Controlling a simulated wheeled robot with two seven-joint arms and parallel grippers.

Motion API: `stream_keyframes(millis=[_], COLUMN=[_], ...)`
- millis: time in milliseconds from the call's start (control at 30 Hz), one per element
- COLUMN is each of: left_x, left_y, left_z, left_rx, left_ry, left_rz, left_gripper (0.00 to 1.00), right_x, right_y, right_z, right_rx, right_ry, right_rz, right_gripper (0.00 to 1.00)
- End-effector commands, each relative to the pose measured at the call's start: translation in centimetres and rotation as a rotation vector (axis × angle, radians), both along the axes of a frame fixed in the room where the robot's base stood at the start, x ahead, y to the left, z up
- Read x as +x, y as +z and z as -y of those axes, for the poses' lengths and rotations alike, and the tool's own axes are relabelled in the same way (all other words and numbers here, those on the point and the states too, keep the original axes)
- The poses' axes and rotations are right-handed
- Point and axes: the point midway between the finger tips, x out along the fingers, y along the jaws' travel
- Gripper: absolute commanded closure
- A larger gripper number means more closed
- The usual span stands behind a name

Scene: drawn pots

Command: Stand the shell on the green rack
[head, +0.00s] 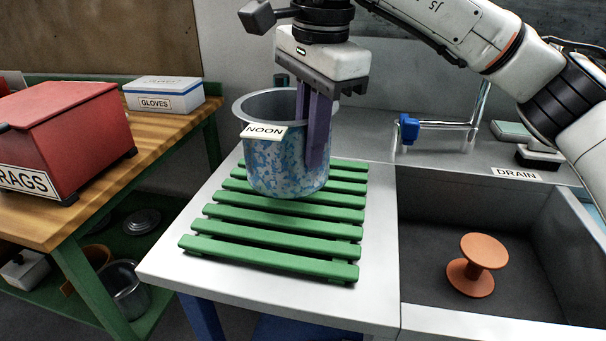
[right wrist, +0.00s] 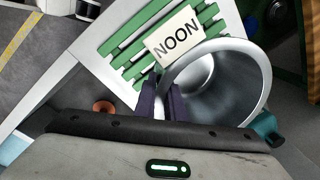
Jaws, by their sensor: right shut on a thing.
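The shell seems to be the blue-and-white speckled pot (head: 285,160) with a grey rim and a NOON label (head: 264,132). It is upright over the far half of the green rack (head: 270,248); I cannot tell whether its base touches the slats. My right gripper (head: 314,150) points down and is shut on the pot's wall at the right, with one finger inside and one outside. In the right wrist view the pot's grey inside (right wrist: 225,85) looks empty, and the rack (right wrist: 128,45) lies beyond. My left gripper is not in view.
The rack lies on a pale counter (head: 170,262). A sink with an orange spool (head: 477,265) is to the right, with a tap (head: 445,124) behind. A wooden bench at left holds a red RAGS box (head: 65,135) and a GLOVES box (head: 163,94). The rack's near slats are bare.

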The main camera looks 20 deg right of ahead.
Motion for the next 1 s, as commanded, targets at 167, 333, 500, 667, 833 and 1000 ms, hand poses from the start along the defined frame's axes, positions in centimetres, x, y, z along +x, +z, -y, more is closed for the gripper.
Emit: stream_keyframes(millis=[167, 333, 500, 667, 833, 1000], left_x=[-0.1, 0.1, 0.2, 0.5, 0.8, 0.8], left_y=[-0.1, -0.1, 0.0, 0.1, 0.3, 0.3], left_z=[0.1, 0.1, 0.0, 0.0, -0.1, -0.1], left_rx=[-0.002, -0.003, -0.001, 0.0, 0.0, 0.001], left_ry=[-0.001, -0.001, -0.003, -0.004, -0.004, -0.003], left_rz=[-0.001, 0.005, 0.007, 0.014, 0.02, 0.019], left_gripper=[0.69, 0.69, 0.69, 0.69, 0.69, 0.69], right_x=[0.0, 0.0, 0.0, 0.0, 0.0, 0.0], right_y=[-1.4, -3.7, -4.8, -4.7, -4.8, -4.7], right_z=[0.0, 0.0, 0.0, 0.0, 0.0, 0.0], right_rx=[0.0, 0.0, 0.002, 0.002, 0.001, 0.001], right_ry=[-0.001, 0.0, 0.0, 0.0, 0.0, 0.0], right_rz=[0.002, 0.0, 0.004, 0.004, 0.002, 0.002], right_gripper=[1.0, 1.0, 1.0, 1.0, 0.72, 0.72])
